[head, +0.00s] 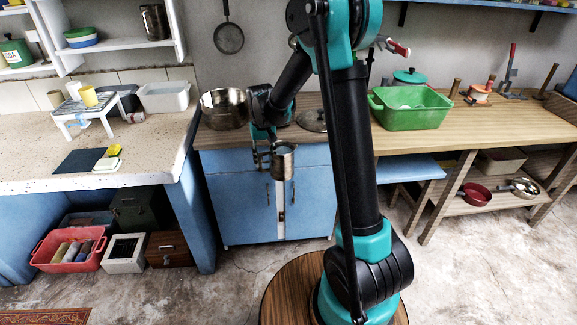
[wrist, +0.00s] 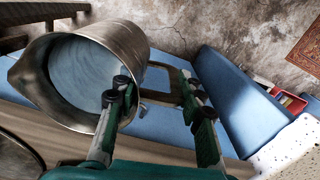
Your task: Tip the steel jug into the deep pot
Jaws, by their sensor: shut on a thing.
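The steel jug (head: 283,163) hangs in front of the blue cabinet, just below the counter's front edge, and looks about upright. In the wrist view the jug (wrist: 122,42) shows its open mouth and a spout at the left; its inside looks bluish, and I cannot tell what it holds. My gripper (head: 262,156) is at the jug's left side. In the wrist view its fingers (wrist: 158,95) close on the jug's handle. The deep pot (head: 224,108) stands open on the wooden counter, left of and higher than the jug, apart from it. Its inside bottom is hidden.
A pan lid (head: 312,120) lies on the counter behind my arm. A green basin (head: 410,106) stands to the right. A stone counter (head: 100,160) with a small white rack is at the left.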

